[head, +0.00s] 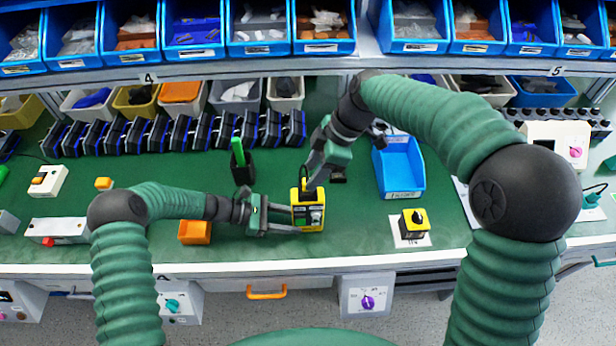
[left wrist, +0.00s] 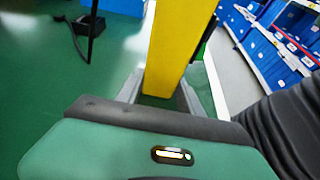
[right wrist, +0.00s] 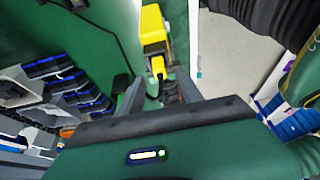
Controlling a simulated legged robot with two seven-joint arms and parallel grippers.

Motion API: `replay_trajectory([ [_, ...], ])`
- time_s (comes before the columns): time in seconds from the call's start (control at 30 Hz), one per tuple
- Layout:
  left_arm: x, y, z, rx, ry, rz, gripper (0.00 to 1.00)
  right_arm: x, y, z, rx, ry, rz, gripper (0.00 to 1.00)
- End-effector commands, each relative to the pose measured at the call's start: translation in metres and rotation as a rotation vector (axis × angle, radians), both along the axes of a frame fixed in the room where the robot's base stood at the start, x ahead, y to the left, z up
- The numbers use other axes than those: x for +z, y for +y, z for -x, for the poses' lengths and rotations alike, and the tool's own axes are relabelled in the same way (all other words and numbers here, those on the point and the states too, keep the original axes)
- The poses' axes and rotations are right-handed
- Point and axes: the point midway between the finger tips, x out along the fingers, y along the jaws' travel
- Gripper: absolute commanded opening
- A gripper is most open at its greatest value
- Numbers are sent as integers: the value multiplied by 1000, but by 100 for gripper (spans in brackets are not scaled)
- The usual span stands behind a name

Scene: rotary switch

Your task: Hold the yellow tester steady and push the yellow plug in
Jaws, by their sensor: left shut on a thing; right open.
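The yellow tester (head: 309,217), with a dark face and a grey knob, is near the front of the green bench. My left gripper (head: 292,221) is shut on its sides from the left; in the left wrist view the yellow body (left wrist: 168,45) stands between the fingers. The yellow plug (right wrist: 158,65) with a black cable is at the tester's dark end in the right wrist view; how deep it sits I cannot tell. My right gripper (right wrist: 158,97) is open, its fingers on either side of the plug and cable. In the head view it largely hides the plug.
A blue bin (head: 399,167) and a yellow-black switch box (head: 413,223) are to the right. Dark devices (head: 180,133) line the back.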

Motion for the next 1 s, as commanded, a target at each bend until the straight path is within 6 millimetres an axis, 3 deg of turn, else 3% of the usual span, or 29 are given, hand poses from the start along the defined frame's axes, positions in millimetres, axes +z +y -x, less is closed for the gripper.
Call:
replay_trajectory([
  [0.2, 0, 0, 0, 1, 0, 0, 1, 53, -23, -2, -3, -4, 0, 43],
  [0.33, 0, 0, 0, 0, 0, 0, 1, 72, -31, -2, -2, -1, 0, 43],
  [0.83, 0, 0, 0, 0, 0, 0, 1, 79, -34, -1, -1, 1, 0, 43],
  [0.87, 0, 0, 0, 0, 0, 0, 45, 79, -34, -1, -1, 1, 0, 43],
  [1.0, 0, 0, 0, 0, 0, 0, 63, 78, -34, -1, -1, 1, 0, 43],
])
